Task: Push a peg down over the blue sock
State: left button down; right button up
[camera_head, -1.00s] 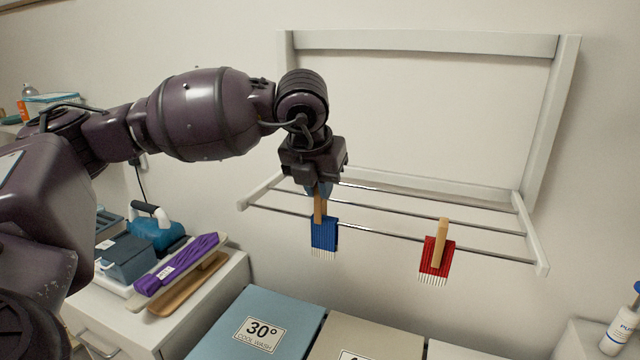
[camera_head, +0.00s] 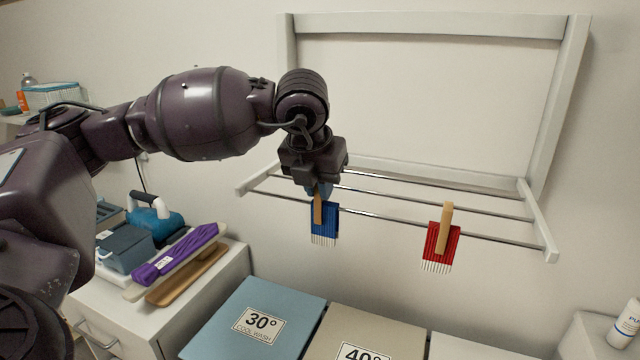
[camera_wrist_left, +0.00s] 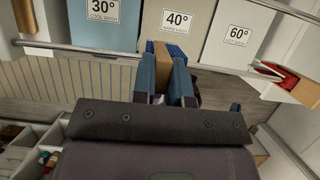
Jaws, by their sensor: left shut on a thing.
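The blue sock (camera_head: 326,230) hangs on the front rod of the drying rack, its white fringe at the bottom. A wooden peg (camera_head: 318,211) stands upright over its top edge, with its lower part in front of the sock. My left gripper (camera_head: 319,189) is above the rod, shut on the upper part of this peg. In the left wrist view, the blue fingers (camera_wrist_left: 163,78) lie on both sides of the peg (camera_wrist_left: 161,55), with the blue sock (camera_wrist_left: 177,53) beside it. How far the rod sits between the peg's legs is hidden. My right gripper is not in view.
A red sock (camera_head: 442,255) with its own peg (camera_head: 445,225) hangs farther right on the rack (camera_head: 535,215). Below are lidded bins, including a blue one (camera_head: 290,295). A cabinet (camera_head: 215,305) with an iron and a purple board stands at the left.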

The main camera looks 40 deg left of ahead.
pick_arm(q)
jog(key=c, duration=1.1)
grip_release()
jog(key=shift+o, duration=0.2)
jog(key=shift+r, duration=0.1)
